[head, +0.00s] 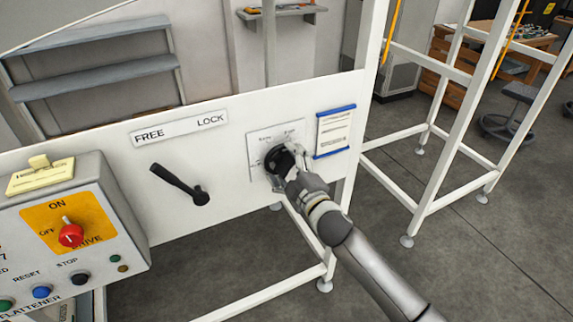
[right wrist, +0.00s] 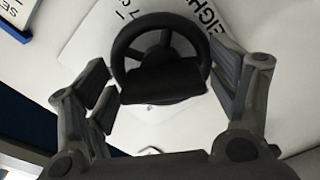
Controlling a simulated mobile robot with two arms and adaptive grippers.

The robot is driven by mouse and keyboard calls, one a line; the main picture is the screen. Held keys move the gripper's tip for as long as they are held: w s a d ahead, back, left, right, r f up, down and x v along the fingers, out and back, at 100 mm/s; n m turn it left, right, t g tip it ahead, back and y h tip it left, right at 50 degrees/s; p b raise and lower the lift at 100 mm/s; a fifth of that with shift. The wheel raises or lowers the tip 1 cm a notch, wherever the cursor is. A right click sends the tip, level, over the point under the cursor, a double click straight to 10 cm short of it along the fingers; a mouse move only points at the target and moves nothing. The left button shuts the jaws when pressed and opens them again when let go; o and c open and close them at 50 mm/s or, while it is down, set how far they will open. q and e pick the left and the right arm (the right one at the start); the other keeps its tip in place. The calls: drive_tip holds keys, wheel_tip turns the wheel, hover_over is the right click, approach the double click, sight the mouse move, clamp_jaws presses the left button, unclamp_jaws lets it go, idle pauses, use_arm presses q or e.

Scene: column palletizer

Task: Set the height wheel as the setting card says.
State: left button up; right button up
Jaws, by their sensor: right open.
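The height wheel (head: 276,160) is a small black handwheel on a white scale plate (head: 256,147) on the white panel. In the right wrist view the wheel (right wrist: 160,35) shows its rim and spokes between my fingers. My right gripper (head: 290,163) is at the wheel. In the right wrist view the right gripper (right wrist: 165,85) is open, with fingers on either side of the wheel and no clear grip on it. The setting card (head: 335,131), with a blue frame, hangs right of the plate; its text is too small to read. My left gripper is not in view.
A black lever (head: 180,186) sits under the FREE/LOCK label (head: 180,129). A grey control box (head: 75,230) with a red DRIVE knob (head: 71,235) and several buttons stands at the left. White frame posts rise right of the panel.

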drive_tip(key=shift+s, duration=0.1)
drive_tip(key=v, duration=1.1)
drive_tip(key=shift+s+d, duration=0.25)
drive_tip(key=shift+s, duration=0.1)
